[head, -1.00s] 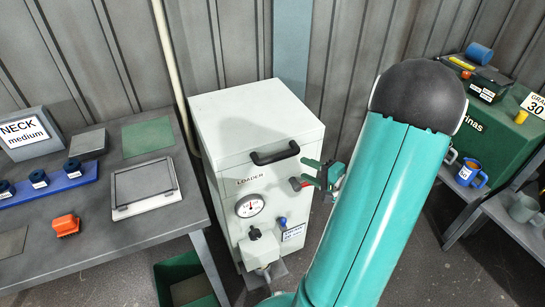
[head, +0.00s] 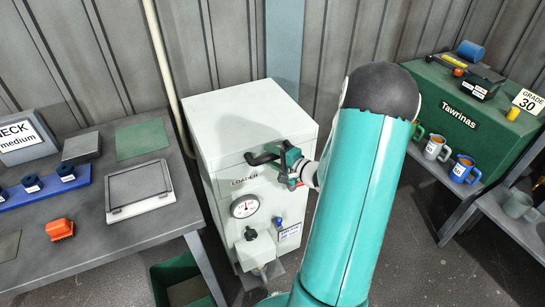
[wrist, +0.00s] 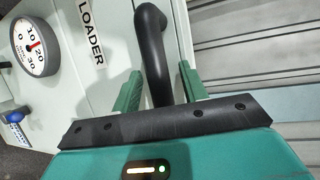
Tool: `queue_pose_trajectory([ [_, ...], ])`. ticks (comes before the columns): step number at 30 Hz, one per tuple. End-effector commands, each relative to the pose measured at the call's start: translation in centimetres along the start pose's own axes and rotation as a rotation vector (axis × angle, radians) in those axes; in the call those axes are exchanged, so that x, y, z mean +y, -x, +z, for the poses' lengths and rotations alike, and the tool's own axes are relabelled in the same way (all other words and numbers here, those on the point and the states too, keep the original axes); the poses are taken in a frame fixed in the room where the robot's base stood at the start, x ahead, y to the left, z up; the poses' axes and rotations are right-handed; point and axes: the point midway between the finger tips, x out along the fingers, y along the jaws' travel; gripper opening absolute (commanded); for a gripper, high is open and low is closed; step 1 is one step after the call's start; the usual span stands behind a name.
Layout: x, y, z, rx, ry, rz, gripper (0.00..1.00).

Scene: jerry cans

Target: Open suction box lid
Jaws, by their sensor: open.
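The suction box is a white cabinet (head: 225,200) marked LOADER, with a pale lid (head: 250,118) on top that looks shut. A black bar handle (head: 262,157) is on the lid's front edge. My gripper (head: 284,160) is at the right part of this handle in the head view. In the wrist view, the black handle (wrist: 153,60) runs between my two green fingers (wrist: 159,88), which are open on either side of it. I see gaps between the fingers and the bar. Part of the handle is hidden by my gripper in the head view.
A round gauge (head: 244,206) and a blue knob (head: 278,221) are on the cabinet front below the lid. A grey table (head: 90,240) stands close on the left. A green box (head: 440,100) and several mugs are on the right. A wall is behind.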

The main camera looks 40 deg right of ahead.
Motion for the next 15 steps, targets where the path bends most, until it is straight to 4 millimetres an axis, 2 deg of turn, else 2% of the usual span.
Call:
queue_pose_trajectory([
  [2, -0.01, 0.01, 0.01, 0.0, 0.0, 0.0, 0.41],
  [8, -0.01, 0.03, 0.01, -0.001, 0.0, 0.0, 0.02],
  [15, -0.13, 0.03, 0.02, -0.002, 0.001, 0.001, 0.0],
])
